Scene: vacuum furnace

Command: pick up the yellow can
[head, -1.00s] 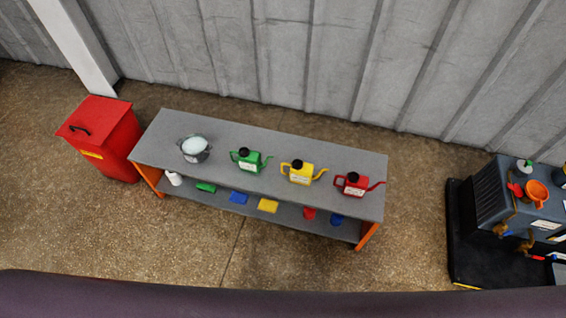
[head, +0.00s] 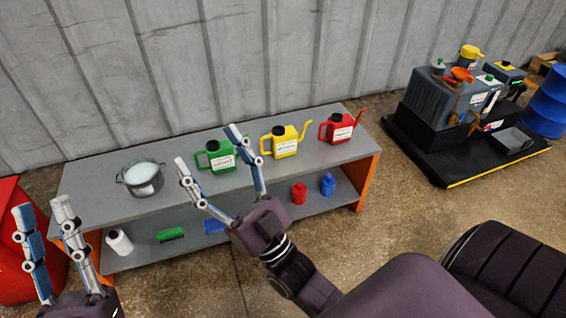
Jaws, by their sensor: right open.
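The yellow can (head: 285,143), with a black cap, a label, a handle on its left and a spout on its right, stands upright on the bench top between the green can (head: 222,158) and the red can (head: 341,129). My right gripper (head: 207,147) is open and empty, its fingers spread in front of the green can and left of the yellow can. A fingertip partly covers the green can; the yellow can is almost fully visible. My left gripper (head: 43,207) is open and empty at the lower left, in front of the bench's left end.
The grey bench (head: 90,202) also holds a metal pot (head: 142,186) at its left end. Its lower shelf carries a white bottle (head: 119,241), a red bottle (head: 299,193) and a blue bottle (head: 328,184). A red bin (head: 12,275) stands left. A black platform (head: 440,165) with equipment stands right.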

